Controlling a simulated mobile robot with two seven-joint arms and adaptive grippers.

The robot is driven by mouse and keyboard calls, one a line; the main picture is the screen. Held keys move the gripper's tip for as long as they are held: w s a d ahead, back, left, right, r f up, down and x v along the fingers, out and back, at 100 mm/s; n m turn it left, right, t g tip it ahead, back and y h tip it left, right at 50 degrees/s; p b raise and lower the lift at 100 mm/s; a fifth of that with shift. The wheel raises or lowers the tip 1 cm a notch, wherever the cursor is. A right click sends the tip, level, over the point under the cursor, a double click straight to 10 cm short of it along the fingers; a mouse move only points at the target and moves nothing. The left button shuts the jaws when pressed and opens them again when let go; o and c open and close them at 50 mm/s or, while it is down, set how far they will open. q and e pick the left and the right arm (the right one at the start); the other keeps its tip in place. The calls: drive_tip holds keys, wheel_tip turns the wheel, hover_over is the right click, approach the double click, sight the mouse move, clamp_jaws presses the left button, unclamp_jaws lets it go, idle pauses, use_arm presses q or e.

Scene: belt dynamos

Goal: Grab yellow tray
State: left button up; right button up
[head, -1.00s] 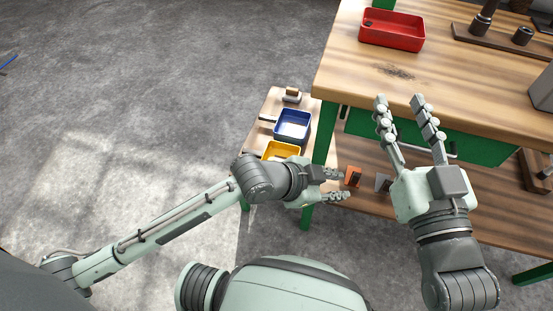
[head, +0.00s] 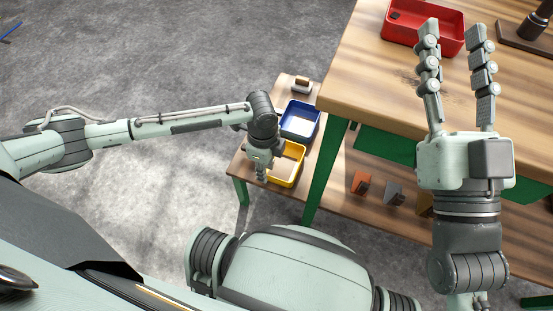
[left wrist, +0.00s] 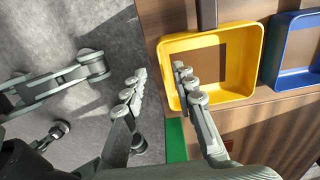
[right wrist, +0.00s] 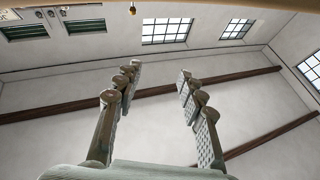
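The yellow tray (head: 298,166) sits on the low wooden side table, beside the blue tray. It is a rectangular open box, partly hidden by my left gripper in the head view. My left gripper (head: 262,174) points down at its near left side. In the left wrist view, the left gripper (left wrist: 160,74) is open; one finger overlaps the near left part of the yellow tray (left wrist: 254,60), the other is outside it. Contact cannot be told. My right gripper (head: 454,28) is open and empty over the workbench; its spread fingers also show in the right wrist view (right wrist: 160,72).
The blue tray (head: 300,121) stands just behind the yellow one, with a small brown-topped object (head: 302,84) farther back. The tall workbench (head: 375,75) with a red tray (head: 400,27) rises to the right. Small blocks (head: 361,183) lie on its lower shelf. Floor at left is clear.

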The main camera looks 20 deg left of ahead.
sight(285, 171)
use_arm(q)
wheel_tip(285, 171, down, 4)
drive_tip(key=shift+d+f+b, duration=0.1)
drive_tip(key=shift+d+b, duration=0.05)
drive_tip(key=shift+b, duration=0.45)
drive_tip(key=shift+f, duration=0.1)
use_arm(e)
drive_tip(key=r+t, duration=0.1)
drive_tip(key=s+d+r+t, duration=0.1)
drive_tip(key=shift+s+d+r+t, duration=0.1)
drive_tip(key=shift+s+r+t, duration=0.1)
drive_tip(key=shift+r+t, duration=0.15)
use_arm(q)
drive_tip(key=shift+c, duration=0.4)
clamp_jaws()
drive_tip(key=shift+w, duration=0.1)
